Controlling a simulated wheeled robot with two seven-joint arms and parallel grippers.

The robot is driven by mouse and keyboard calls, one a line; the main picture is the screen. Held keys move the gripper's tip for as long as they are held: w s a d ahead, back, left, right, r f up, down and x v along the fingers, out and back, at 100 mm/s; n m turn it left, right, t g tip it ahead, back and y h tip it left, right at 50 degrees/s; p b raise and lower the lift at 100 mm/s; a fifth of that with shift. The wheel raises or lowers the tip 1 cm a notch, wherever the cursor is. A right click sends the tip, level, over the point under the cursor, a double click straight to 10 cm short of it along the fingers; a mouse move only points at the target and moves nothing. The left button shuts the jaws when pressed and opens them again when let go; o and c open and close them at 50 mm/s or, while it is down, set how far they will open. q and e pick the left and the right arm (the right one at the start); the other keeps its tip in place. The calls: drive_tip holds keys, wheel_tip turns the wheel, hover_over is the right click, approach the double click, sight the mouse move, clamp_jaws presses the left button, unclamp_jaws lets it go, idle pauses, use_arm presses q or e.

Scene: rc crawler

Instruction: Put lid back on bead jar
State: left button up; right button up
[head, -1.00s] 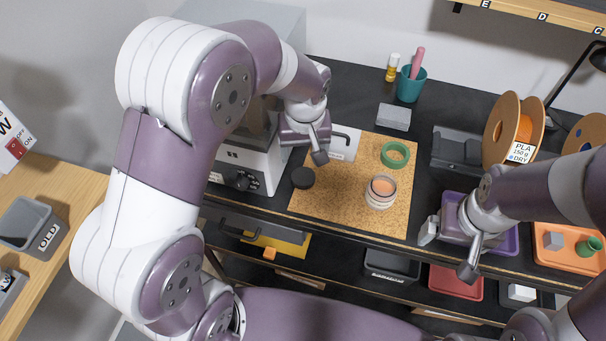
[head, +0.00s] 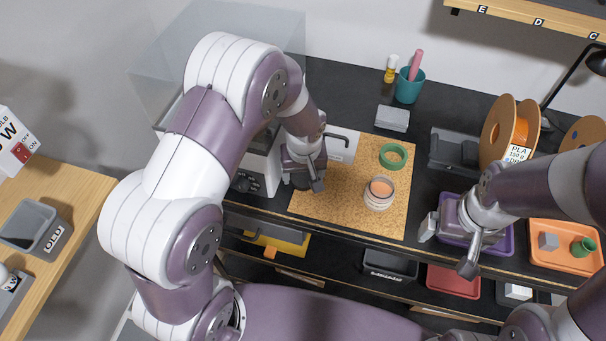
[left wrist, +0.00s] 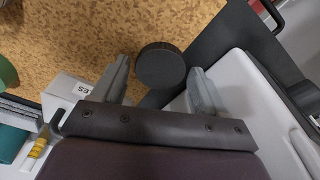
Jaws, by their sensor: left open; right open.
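The black round lid (left wrist: 160,64) lies on the cork mat (head: 340,205). In the left wrist view it shows between the two fingertips, with gaps to both. In the head view my left gripper (head: 302,181) hides the lid at the mat's left edge. This gripper is open and empty, with its fingers pointing down around or just above the lid; the exact height is unclear. The open bead jar (head: 380,192), clear-walled with peach beads inside, stands upright on the mat to the right. My right gripper (head: 449,246) is open and empty in front of the purple tray (head: 512,240).
A green ring (head: 393,156) lies behind the jar. A grey-white machine (head: 262,165) stands close left of my left gripper. An orange filament spool (head: 511,130) stands at the right. The mat's front is clear.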

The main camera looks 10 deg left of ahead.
use_arm(q)
drive_tip(key=shift+f, duration=0.2)
drive_tip(key=c, duration=0.9)
drive_tip(key=shift+r, duration=0.15)
